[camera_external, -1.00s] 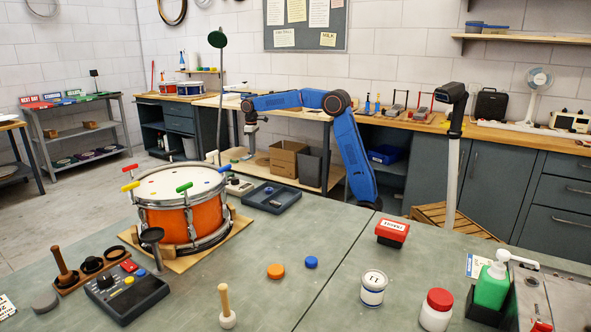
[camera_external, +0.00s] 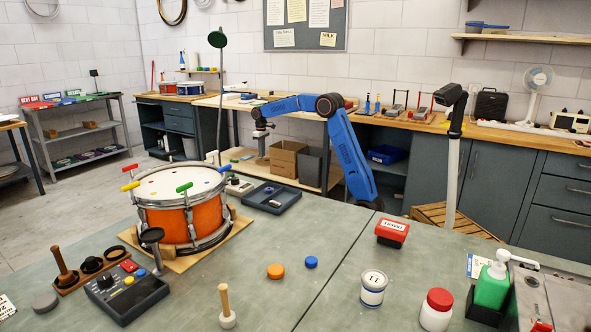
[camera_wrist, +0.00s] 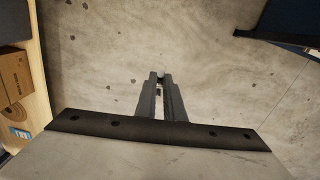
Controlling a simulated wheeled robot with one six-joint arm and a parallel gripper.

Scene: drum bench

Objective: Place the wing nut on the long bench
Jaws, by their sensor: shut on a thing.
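My gripper (camera_external: 262,152) hangs pointing down from the blue arm, in front of the pale table by the back wall. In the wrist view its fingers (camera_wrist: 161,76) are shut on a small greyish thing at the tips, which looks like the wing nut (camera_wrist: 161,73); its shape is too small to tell. Bare concrete floor lies below it. A long wooden-topped bench (camera_external: 462,131) runs along the back wall to the right, with grey cabinets below. The wing nut cannot be made out in the external view.
A cardboard box (camera_external: 287,158) and a grey bin (camera_external: 311,166) stand on the table's lower shelf, near my gripper. The box also shows in the wrist view (camera_wrist: 14,82). The green-grey front bench (camera_external: 330,225) holds an orange drum (camera_external: 193,222) and a dark tray (camera_external: 268,197).

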